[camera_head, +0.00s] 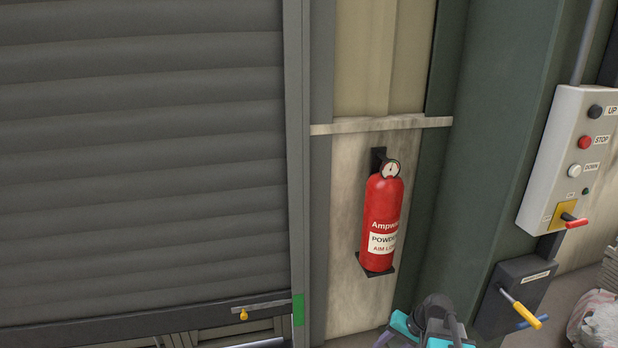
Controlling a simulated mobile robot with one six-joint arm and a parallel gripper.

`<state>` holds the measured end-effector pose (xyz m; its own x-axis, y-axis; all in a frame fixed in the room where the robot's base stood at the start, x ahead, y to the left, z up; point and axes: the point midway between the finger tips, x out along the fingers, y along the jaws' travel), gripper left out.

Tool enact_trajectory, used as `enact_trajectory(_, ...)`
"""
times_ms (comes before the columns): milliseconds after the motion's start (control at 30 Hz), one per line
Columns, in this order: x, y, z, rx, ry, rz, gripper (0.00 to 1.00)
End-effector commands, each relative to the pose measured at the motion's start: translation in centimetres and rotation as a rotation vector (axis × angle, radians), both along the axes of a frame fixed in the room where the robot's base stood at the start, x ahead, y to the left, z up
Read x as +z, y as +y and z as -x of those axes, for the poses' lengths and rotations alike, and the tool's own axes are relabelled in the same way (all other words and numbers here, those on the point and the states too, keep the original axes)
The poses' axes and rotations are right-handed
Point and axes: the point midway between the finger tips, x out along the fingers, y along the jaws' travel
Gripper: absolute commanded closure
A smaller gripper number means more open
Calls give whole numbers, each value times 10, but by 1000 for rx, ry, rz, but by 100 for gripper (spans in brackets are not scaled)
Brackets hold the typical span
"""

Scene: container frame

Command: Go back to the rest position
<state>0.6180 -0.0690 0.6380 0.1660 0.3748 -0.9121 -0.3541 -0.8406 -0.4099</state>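Grey and teal parts at the bottom edge, right of centre, look like a piece of my own arm, cut off by the frame. I cannot make out any gripper fingers there. My gripper is not seen in this view. No object of the task shows in a grip.
A grey roller shutter (140,150) with a yellow-knobbed latch (244,314) is lowered nearly to the bottom of view at left. A red fire extinguisher (382,220) hangs on the wall. A control box (568,160) and a yellow-handled lever box (512,290) are at right.

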Motion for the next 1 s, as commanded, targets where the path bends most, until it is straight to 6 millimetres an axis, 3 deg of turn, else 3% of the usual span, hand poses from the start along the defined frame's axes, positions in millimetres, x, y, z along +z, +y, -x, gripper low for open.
enact_trajectory(100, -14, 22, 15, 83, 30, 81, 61)
enact_trajectory(400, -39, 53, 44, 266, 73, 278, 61)
enact_trajectory(733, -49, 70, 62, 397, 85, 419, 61)
enact_trajectory(1000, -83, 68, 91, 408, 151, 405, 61)
